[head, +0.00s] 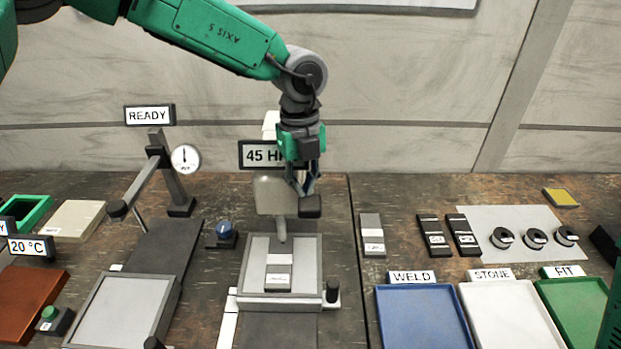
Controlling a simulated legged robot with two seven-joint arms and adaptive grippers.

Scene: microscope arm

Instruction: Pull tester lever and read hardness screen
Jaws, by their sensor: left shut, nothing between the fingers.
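The hardness screen (258,155) reads "45 H" and the rest of its text is hidden behind my left gripper. Below it stands the tester's pale head (272,196), with an indenter tip over a grey plate (252,262) that bears a small labelled block (279,272). A black lever knob (310,206) shows at the right of the head. My left gripper (302,190) points down just above this knob, fingers shut and empty. I cannot tell whether the fingertips touch the knob. My right gripper is not in view.
To the right are labelled blue (425,325), white and green trays, and several small pieces. A wall closes the back.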

